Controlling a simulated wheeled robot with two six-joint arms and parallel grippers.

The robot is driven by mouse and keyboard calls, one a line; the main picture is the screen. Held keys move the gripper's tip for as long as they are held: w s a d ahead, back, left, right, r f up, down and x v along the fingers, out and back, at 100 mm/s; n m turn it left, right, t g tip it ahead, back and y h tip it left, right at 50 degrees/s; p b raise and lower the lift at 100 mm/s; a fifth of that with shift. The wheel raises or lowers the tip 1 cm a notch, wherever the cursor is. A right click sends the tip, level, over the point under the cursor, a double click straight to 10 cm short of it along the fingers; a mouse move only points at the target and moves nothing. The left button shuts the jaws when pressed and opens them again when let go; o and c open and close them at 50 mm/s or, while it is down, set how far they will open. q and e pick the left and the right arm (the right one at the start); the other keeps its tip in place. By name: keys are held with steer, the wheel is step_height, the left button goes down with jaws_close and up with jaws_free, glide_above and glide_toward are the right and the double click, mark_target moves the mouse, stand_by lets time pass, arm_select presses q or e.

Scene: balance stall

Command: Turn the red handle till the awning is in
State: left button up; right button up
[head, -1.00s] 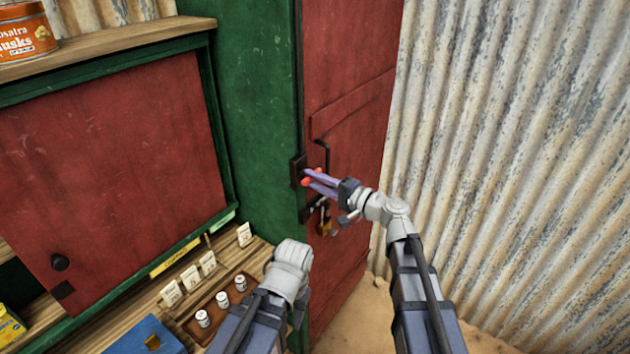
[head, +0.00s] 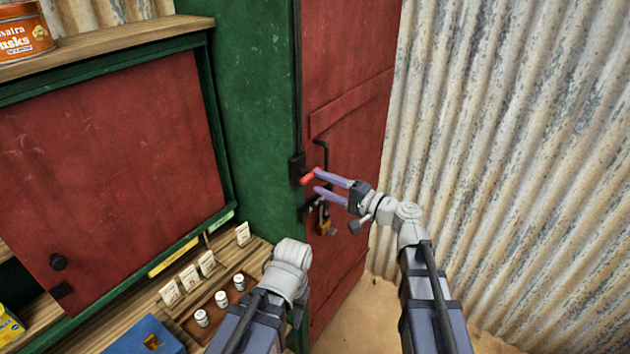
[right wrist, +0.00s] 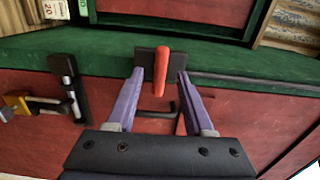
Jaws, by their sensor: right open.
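The red handle (head: 307,180) sits on a dark bracket (head: 296,170) at the edge of the green post beside the red door. In the right wrist view the handle (right wrist: 161,70) stands out from its dark plate, between the tips of my spread fingers. My right gripper (head: 318,181) is open, its fingertips close to the handle with gaps on both sides in the wrist view. My left arm (head: 288,268) ends low in the middle; its jaws are not visible. The awning is not in view.
A brass padlock and latch (head: 323,220) hang just below the handle, and a black door pull (head: 322,150) is close to it. A counter with a tray of small white jars (head: 221,299) lies left. Corrugated metal (head: 500,150) stands right.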

steer(key=shift+v, duration=2.3)
steer(key=s+a+f+n+g+h+b, duration=0.1)
steer(key=s+a+f+n+g+h, duration=0.35)
steer(key=f, duration=0.45)
steer(key=s+a+f+n+g+h, duration=0.25)
steer(key=s+a+f+g, duration=0.2)
steer(key=s+f, duration=0.35)
steer(key=s+d+f+n+g+h+b, duration=0.1)
steer(key=s+d+f+n+h, duration=0.2)
steer(key=s+d+f+h, duration=0.3)
steer(key=s+d+h, duration=0.2)
steer(key=h, duration=0.1)
steer(key=shift+f+n+g, duration=0.4)
